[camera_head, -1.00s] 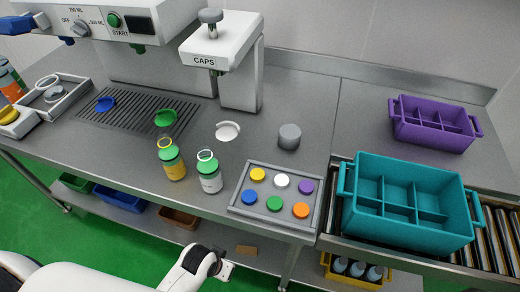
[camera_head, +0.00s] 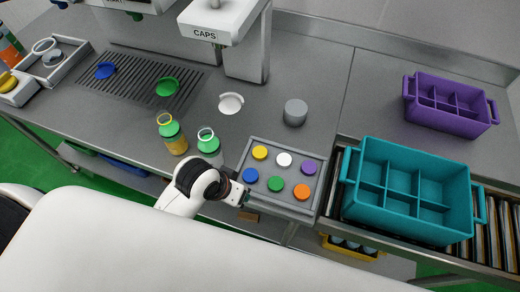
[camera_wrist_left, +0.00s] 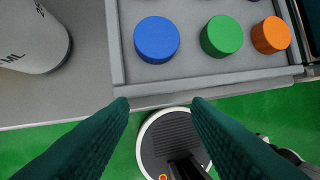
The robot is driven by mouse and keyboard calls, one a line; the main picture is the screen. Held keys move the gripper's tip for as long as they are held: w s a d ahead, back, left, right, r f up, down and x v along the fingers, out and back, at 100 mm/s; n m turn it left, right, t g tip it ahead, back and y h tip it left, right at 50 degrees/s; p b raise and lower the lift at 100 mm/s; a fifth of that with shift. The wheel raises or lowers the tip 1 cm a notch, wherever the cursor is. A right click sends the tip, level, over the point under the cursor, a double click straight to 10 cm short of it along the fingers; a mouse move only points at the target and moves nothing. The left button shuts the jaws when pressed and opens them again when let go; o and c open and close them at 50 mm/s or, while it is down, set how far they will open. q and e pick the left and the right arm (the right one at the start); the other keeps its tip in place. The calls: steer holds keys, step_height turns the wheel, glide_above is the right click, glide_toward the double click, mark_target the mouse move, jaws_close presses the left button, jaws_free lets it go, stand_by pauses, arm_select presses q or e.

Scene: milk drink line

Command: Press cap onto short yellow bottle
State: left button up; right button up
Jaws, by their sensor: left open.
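The yellow bottle (camera_head: 176,142), with a green upper part and a yellow ring on top, stands upright on the counter. Loose caps lie in a grey tray (camera_head: 234,166): yellow (camera_head: 260,152), white (camera_head: 284,159), purple (camera_head: 309,167), blue (camera_head: 250,175), green (camera_head: 275,183) and orange (camera_head: 302,191). The cap press marked CAPS (camera_head: 215,25) stands behind. My left gripper (camera_head: 240,194) is at the tray's front left corner, near the blue cap. In the left wrist view its fingers (camera_wrist_left: 159,105) are apart and empty, in front of the tray edge. My right gripper is not in view.
A teal crate (camera_head: 412,178) and a purple crate (camera_head: 451,92) are right.

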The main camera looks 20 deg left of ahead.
arm_select(q)
steer(key=shift+g+h, duration=0.5)
steer(key=shift+g, duration=0.3)
steer(key=w+d+r, duration=0.1)
steer(key=w+d, duration=0.1)
steer(key=w+d+r, duration=0.1)
steer(key=w+d, duration=0.1)
steer(key=w, duration=0.1)
steer(key=w+d+r, duration=0.1)
steer(key=w+d, duration=0.1)
steer(key=w, duration=0.1)
steer(key=shift+d+r, duration=0.15)
steer(key=shift+r, duration=0.25)
steer(key=w+a+r+n+g+y, duration=0.2)
steer(key=w+a+r+n+y, duration=0.1)
steer(key=w+r, duration=0.3)
steer(key=shift+w+a+r+n, duration=0.2)
steer(key=shift+w+a+n, duration=0.1)
steer(key=shift+w+a, duration=0.45)
steer(key=shift+s+a, duration=0.1)
steer(key=shift+s, duration=0.05)
steer(key=p, duration=0.1)
glide_above(260, 152)
steer(key=shift+f, duration=3.45)
steer(key=shift+f+p, duration=0.8)
steer(key=shift+f, duration=1.8)
